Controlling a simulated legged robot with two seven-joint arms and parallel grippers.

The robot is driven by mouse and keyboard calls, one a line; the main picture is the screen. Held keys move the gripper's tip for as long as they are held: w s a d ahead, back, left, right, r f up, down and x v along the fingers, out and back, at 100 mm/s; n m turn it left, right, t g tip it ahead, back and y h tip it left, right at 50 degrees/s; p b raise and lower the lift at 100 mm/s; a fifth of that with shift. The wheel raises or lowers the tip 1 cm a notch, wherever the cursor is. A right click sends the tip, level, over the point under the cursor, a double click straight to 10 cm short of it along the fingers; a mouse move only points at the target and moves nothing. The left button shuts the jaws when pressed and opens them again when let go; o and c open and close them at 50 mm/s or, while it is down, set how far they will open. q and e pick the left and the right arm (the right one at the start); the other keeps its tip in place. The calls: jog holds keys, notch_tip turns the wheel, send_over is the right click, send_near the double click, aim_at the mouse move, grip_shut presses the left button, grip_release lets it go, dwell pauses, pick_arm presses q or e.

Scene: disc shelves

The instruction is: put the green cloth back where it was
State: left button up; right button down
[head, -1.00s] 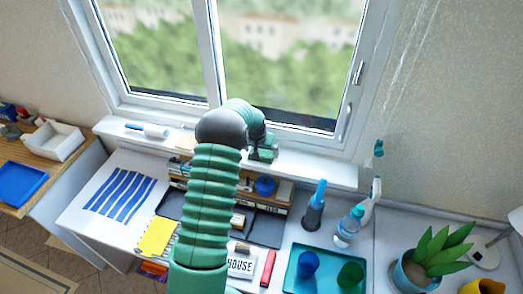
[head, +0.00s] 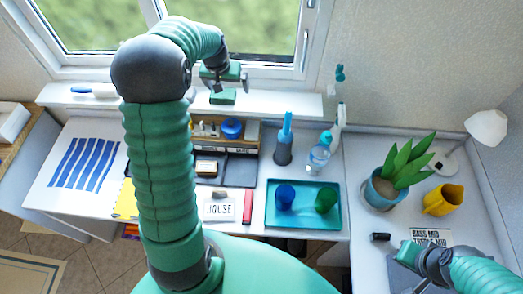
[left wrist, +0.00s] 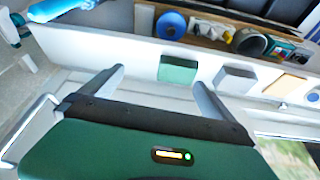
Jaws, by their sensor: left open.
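A small folded green thing (head: 222,97), which looks like the green cloth, lies at the front of the white window sill in the head view. In the left wrist view the green cloth (left wrist: 178,70) shows beyond and between the fingertips. My left gripper (head: 221,86) is just above it in the head view, open and seemingly empty. Its two fingers (left wrist: 160,82) are spread and no cloth is seen between their pads. My right gripper (head: 408,255) is at the lower right, by a label card; its jaw is too unclear to judge.
The sill (head: 285,104) runs under the window, with a white-and-blue roll at its left.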

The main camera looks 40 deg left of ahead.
pick_arm(q)
jog(key=s+d+f+m+h, duration=0.1)
jog(key=s+d+f+m, duration=0.15)
jog(key=d, duration=1.15)
jog(key=s+d+f+m+g, duration=0.1)
jog(key=s+d+f+m, duration=0.1)
jog(key=s+d, duration=1.2)
jog(key=shift+d+f+m+h, duration=0.15)
jog(key=shift+d+m+h, duration=0.25)
jog(key=shift+d+m, duration=0.1)
pick_arm(e)
jog(key=shift+s+d, duration=0.1)
jog(key=shift+d, duration=0.35)
jog(key=shift+a, duration=0.1)
pick_arm(q)
jog(key=shift+a+f, duration=0.1)
jog(key=shift+a, duration=0.25)
pick_arm(e)
jog(key=shift+a, duration=0.3)
pick_arm(q)
jog(key=shift+d, duration=0.25)
pick_arm(e)
jog(key=shift+d, duration=0.25)
pick_arm(q)
jog(key=shift+a, duration=0.15)
pick_arm(e)
jog(key=shift+a, duration=0.15)
